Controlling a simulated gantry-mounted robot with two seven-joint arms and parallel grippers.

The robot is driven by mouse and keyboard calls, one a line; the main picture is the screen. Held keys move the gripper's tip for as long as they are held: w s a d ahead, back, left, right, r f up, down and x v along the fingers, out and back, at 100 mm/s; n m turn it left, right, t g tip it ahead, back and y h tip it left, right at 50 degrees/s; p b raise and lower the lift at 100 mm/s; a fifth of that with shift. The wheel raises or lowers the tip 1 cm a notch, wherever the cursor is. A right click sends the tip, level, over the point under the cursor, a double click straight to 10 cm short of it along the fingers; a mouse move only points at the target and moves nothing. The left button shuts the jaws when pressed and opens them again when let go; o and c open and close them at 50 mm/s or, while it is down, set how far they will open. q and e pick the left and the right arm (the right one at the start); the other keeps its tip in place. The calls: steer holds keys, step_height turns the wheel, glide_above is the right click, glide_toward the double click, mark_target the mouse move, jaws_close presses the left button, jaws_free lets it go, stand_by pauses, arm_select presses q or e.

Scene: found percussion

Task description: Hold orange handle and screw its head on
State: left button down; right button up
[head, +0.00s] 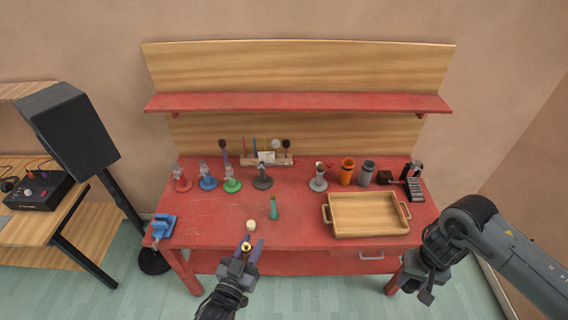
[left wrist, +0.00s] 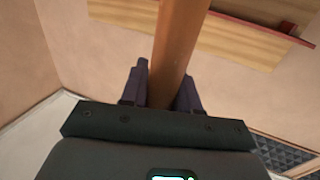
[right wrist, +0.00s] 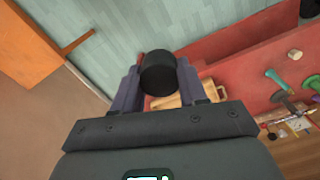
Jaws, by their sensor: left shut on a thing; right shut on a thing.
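The orange handle (left wrist: 178,55) stands between the fingers of my left gripper (left wrist: 160,90), which is shut on it. In the head view my left gripper (head: 250,247) is at the table's front edge, with a small bit of the orange handle (head: 246,246) showing. My right gripper (right wrist: 158,80) is shut on a black cylindrical head (right wrist: 158,74). In the head view the right gripper (head: 420,288) is right of the table's front corner, with the head (head: 426,298) dark and small. The handle and head are far apart.
The red table (head: 300,235) bears a wooden tray (head: 370,235), a green handle (head: 273,211), a blue vise (head: 164,226) and several coloured stands at the back. The table's front middle is mostly clear.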

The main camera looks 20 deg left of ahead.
arm_select(q)
steer(key=s+d+r+m+g+h, duration=0.1)
steer(key=d+r+m+g+h, duration=0.1)
steer(key=d+m+h, duration=0.2)
steer(key=s+d+r+m+g+h, duration=0.2)
steer(key=d+h, duration=0.5)
steer(key=d, duration=0.4)
steer(key=shift+r+m, duration=0.5)
steer(key=shift+m, duration=0.4)
steer(key=shift+s+d, duration=0.1)
arm_select(e)
steer(key=a+r+n, duration=0.4)
steer(key=a+r, duration=0.7)
steer(key=a, duration=0.4)
steer(key=s+a+r+n, duration=0.6)
steer(key=s+a+r, duration=0.3)
steer(key=a, duration=0.3)
steer(key=shift+a+r, duration=0.35)
steer(key=shift+r, duration=0.45)
steer(key=shift+s+f, duration=0.1)
steer(key=shift+f, duration=1.95)
steer(key=shift+f, duration=0.85)
